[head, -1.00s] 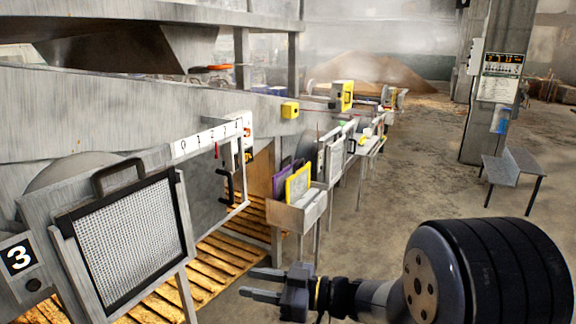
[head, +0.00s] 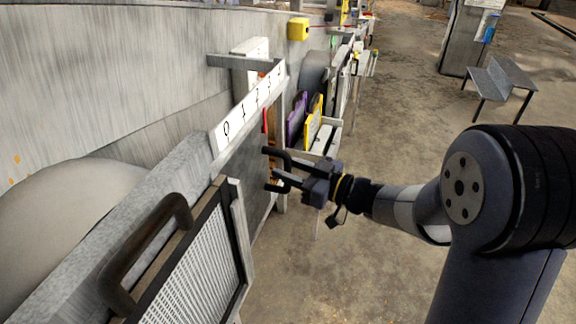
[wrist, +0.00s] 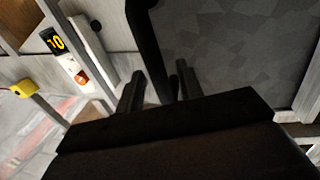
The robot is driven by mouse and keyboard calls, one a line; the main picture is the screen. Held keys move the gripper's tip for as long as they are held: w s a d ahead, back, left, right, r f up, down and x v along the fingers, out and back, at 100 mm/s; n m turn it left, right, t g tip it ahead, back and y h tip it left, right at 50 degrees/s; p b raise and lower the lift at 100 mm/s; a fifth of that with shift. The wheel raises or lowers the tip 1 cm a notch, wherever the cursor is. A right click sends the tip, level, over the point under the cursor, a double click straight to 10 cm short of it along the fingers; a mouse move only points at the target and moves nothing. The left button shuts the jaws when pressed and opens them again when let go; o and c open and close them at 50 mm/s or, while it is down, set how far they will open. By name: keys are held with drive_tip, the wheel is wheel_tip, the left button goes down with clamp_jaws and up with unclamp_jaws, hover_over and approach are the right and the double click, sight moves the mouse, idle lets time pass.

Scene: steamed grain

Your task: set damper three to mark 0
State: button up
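A white scale strip marked 0, 1, 2, 3 (head: 247,108) runs along the top rail of the damper. The grey damper plate (head: 262,187) hangs below it and fills the upper right of the wrist view (wrist: 235,45). Its black bar handle (head: 267,151) stands out from the plate; in the wrist view the handle (wrist: 146,35) comes down between my fingers. My gripper (head: 284,178) is at the handle with its fingers apart, one on each side; I see no clear grip. I cannot tell which mark the plate stands at. No damper number shows in the head view now.
A mesh screen (head: 200,268) with a large dark handle (head: 145,250) stands close at lower left. Purple (head: 297,118) and yellow (head: 314,120) framed panels stand in a rack beyond the damper. A yellow box (head: 298,29) is on the wall.

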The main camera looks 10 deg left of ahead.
drive_tip(key=shift+w+a, duration=0.1)
drive_tip(key=shift+a, duration=0.25)
drive_tip(key=shift+c, duration=0.3)
clamp_jaws()
